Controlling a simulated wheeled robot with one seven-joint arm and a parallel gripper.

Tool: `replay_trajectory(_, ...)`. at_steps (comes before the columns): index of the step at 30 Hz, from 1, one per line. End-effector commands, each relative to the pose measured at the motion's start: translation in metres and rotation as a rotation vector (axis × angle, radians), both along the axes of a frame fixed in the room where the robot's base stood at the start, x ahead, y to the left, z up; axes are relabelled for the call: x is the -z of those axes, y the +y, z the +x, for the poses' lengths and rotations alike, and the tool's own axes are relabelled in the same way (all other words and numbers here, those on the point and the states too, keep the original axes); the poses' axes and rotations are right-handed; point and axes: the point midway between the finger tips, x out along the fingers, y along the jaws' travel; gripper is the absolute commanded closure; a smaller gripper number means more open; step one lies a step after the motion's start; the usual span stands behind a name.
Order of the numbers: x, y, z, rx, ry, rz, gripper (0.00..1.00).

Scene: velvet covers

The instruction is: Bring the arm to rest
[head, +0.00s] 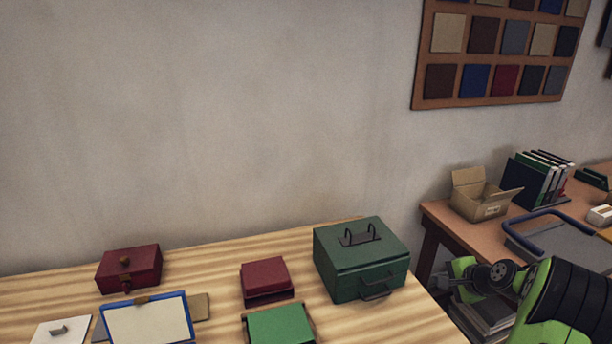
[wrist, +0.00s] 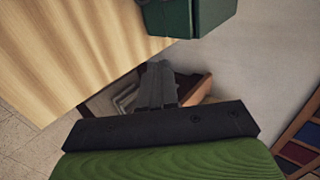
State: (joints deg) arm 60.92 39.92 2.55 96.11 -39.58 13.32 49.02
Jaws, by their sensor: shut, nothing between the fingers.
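My gripper (wrist: 158,72) shows in the wrist view with its dark fingers together and nothing between them. It points past the edge of the striped wooden table (wrist: 62,50), over the gap beside it, with the green box (wrist: 188,16) near the top of that view. In the head view my green and black arm is at the lower right, to the right of the green metal box (head: 362,262) and in front of the side desk.
The wooden table (head: 215,255) holds a dark red box (head: 130,270), a red box (head: 265,277), a green case (head: 280,325) and a blue-framed board (head: 148,322). The side desk (head: 445,220) bears a cardboard box (head: 482,200), binders (head: 535,180) and a blue-edged tray (head: 555,235).

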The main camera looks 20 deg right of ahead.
Motion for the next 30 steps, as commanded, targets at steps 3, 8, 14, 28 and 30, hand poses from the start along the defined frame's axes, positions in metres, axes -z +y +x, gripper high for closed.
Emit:
replay_trajectory(3, -0.017, 0.023, 0.006, -0.065, 0.021, -0.051, 1.0)
replay_trajectory(8, -0.077, 0.122, 0.004, -0.338, 0.119, -0.272, 1.0)
replay_trajectory(14, -0.136, 0.25, -0.064, -0.709, 0.217, -0.578, 1.0)
replay_trajectory(28, -0.139, 0.336, -0.246, -1.221, 0.241, -0.963, 1.0)
replay_trajectory(30, -0.138, 0.336, -0.246, -1.222, 0.242, -0.964, 1.0)
